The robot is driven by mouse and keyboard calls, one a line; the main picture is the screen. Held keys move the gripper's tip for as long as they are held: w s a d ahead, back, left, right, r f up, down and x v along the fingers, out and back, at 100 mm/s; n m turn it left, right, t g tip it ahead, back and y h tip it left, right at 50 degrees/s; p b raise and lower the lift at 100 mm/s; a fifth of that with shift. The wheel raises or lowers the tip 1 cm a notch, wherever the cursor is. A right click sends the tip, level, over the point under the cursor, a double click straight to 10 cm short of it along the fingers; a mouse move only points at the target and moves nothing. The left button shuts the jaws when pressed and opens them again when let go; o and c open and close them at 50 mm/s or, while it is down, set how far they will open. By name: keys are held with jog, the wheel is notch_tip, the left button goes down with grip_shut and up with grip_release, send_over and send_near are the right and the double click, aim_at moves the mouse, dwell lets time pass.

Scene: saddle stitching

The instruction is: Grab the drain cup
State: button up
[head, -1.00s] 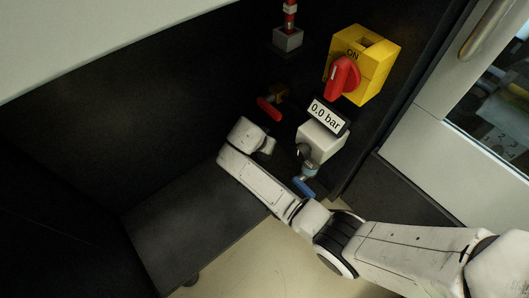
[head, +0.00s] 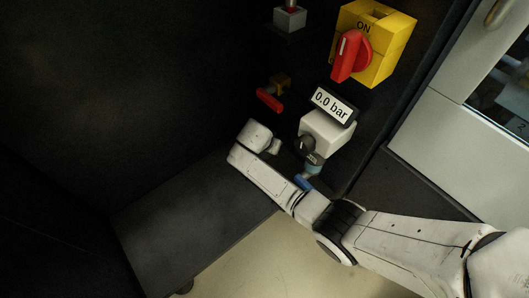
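A white regulator block (head: 328,131) with a 0.0 bar display (head: 333,105) and a dark round knob is on the dark wall. Under it is a small grey-blue cup-like part (head: 313,165), which I take to be the drain cup. A blue piece (head: 304,183) shows just below it, partly hidden by my arm; I cannot tell whether it belongs to the cup. My white arm comes from the lower right and bends up to the left. Its wrist end is left of the cup, apart from it in the picture. My gripper's fingers are not visible.
A yellow switch box (head: 373,43) marked ON with a red knob is above the regulator. A red-handled valve (head: 270,99) is to its left. A grey block (head: 290,18) is at the top. A dark low panel (head: 190,222) lies left of my arm. A pale door (head: 445,135) is right.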

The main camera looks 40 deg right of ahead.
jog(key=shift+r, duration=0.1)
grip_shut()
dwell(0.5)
